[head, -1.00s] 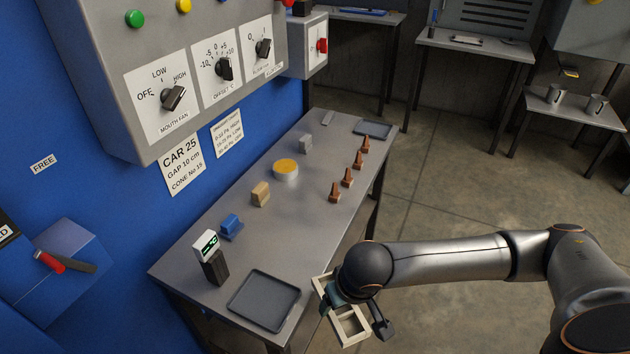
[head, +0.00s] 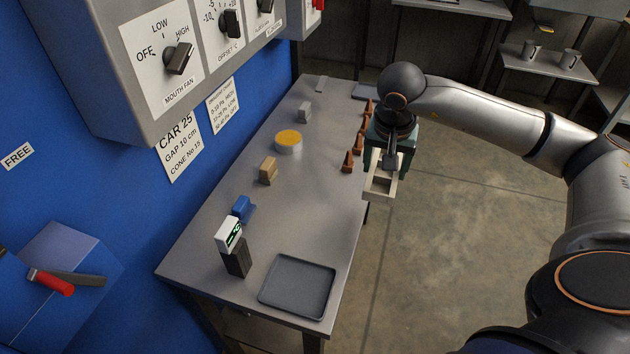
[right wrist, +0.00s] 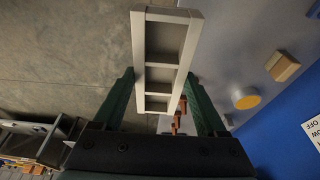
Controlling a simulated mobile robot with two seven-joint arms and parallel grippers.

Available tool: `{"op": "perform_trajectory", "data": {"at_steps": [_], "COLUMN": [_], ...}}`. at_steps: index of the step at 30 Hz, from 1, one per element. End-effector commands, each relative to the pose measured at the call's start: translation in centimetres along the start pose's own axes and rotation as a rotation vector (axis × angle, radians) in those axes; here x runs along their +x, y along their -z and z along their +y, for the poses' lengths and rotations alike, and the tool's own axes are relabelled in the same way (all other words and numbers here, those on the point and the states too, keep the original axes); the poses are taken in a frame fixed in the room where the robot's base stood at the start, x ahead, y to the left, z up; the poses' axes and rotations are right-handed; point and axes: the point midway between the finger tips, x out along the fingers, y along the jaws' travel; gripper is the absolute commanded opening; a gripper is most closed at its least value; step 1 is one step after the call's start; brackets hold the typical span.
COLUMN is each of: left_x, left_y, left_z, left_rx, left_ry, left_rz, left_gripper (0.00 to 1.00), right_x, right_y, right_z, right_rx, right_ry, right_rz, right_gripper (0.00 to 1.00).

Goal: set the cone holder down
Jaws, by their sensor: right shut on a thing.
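The cone holder is a cream, open frame with square compartments. In the head view the cone holder (head: 380,186) hangs from my right gripper (head: 388,150), just off the table's right edge, beside the cones. In the right wrist view the cone holder (right wrist: 150,75) lies between the two green fingers of my right gripper (right wrist: 165,105), which is shut on it. Its compartments look empty, and part of it is hidden by the gripper in the head view. My left gripper is not in view.
The grey table (head: 300,215) has a clear middle. Several brown cones (head: 347,162) stand along its right edge. A dark tray (head: 298,287) lies at the near end. A yellow-topped tin (head: 288,141), a tan block (head: 268,171), a blue block (head: 242,208) and a digital gauge (head: 231,240) stand to the left.

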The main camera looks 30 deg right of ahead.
Motion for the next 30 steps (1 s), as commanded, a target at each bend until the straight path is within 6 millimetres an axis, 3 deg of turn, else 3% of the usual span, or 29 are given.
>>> {"op": "perform_trajectory", "data": {"at_steps": [9, 15, 25, 30], "left_x": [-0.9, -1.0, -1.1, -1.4], "left_y": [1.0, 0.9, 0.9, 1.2], "left_z": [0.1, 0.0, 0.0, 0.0], "left_rx": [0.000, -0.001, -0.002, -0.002], "left_ry": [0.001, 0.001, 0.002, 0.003], "left_rz": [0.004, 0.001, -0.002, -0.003], "left_gripper": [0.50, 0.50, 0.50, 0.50], "right_x": [2.3, 5.8, 7.8, 10.3], "right_y": [-3.0, -4.7, -5.8, -6.5], "right_z": [-7.1, -9.6, -11.4, -11.3], "right_rx": [-0.006, -0.002, -0.003, -0.003], "right_ry": [0.004, 0.000, 0.000, -0.002], "right_rz": [-0.003, -0.003, -0.002, -0.002], "right_gripper": [0.12, 0.12, 0.12, 0.12]}}
